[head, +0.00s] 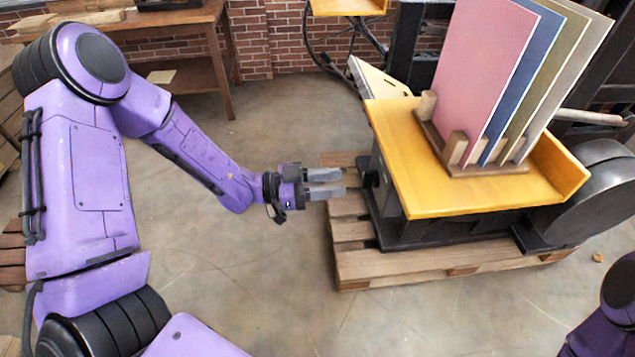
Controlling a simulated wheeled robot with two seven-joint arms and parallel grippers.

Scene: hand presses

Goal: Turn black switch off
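A small black switch (371,179) sits on the left side of the machine with the yellow top (407,160). It is small in the picture, and I cannot read its position. My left gripper (335,183) reaches in from the left, its two grey fingers pointing at the switch. The fingertips look a short way left of the switch, apart from it. The fingers lie close together, nothing shows held in them, and I cannot tell whether they are open or shut. My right gripper is out of view; only purple right-arm parts (617,310) show at the lower right.
The machine stands on a wooden pallet (420,268). Coloured boards (497,75) stand in a wooden rack on its yellow top. A round grey housing (595,195) is at its right. A wooden table (170,20) stands at the back left. The concrete floor in front is clear.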

